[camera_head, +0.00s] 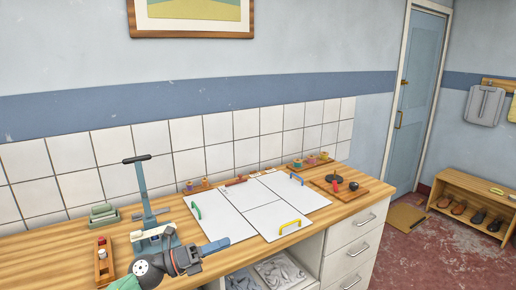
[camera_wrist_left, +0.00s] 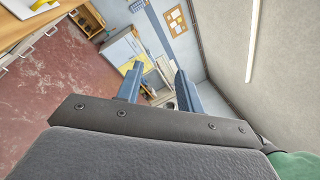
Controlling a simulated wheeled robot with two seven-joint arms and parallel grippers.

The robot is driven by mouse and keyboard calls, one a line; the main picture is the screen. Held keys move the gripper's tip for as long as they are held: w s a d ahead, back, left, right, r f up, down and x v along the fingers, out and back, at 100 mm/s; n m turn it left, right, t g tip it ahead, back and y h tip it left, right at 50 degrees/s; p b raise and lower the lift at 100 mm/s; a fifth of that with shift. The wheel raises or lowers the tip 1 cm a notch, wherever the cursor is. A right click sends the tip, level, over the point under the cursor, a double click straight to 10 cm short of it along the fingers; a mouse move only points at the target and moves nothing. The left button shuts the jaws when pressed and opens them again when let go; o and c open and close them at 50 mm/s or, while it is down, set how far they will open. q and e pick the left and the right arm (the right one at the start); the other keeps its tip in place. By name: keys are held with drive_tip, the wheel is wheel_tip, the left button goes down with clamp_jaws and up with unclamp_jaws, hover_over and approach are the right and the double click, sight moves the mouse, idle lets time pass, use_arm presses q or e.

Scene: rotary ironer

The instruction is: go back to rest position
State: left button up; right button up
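My left gripper (camera_head: 214,247) shows low in the head view, above the front edge of the wooden worktop (camera_head: 50,262). Its two blue fingers (camera_wrist_left: 158,90) stand apart in the left wrist view, with nothing between them. My right gripper is in neither view. A blue-grey lever device (camera_head: 146,200) with a black handle stands on the worktop behind my left arm, which hides part of its lower end.
White panels (camera_head: 262,218) with coloured handles lie on the worktop. A wooden board (camera_head: 345,197) with dark round pieces is right of them. White drawers (camera_head: 354,250) stand below. Open red floor (camera_head: 440,262) lies right, before a shoe bench (camera_head: 478,205) and blue door (camera_head: 415,100).

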use_arm(q)
drive_tip(key=s+a+f+n+t+y, duration=0.3)
drive_tip(key=a+f+n+t+y, duration=0.3)
drive_tip(key=n+y, duration=0.7)
drive_tip(key=s+a+f+n+t+y, duration=0.35)
drive_tip(key=a+f+n+y, duration=0.4)
drive_tip(key=n, duration=1.15)
drive_tip(key=s+d+f+n+g+h, duration=0.1)
drive_tip(key=s+f+n+g, duration=0.2)
drive_tip(key=s+f+g, duration=0.55)
drive_tip(key=s+d+f+n+g+h, duration=0.1)
drive_tip(key=s+f+n+g, duration=0.25)
drive_tip(key=s+f, duration=0.9)
drive_tip(key=s+d+f+g, duration=0.1)
drive_tip(key=s+f, duration=0.2)
drive_tip(key=f, duration=1)
drive_tip(key=s+d+f+g, duration=0.1)
drive_tip(key=s+f, duration=0.2)
drive_tip(key=f, duration=1)
drive_tip(key=s+d+f+g, duration=0.1)
drive_tip(key=s+f, duration=0.2)
drive_tip(key=f, duration=1)
drive_tip(key=shift+s+f, duration=0.2)
drive_tip(key=shift+s, duration=0.05)
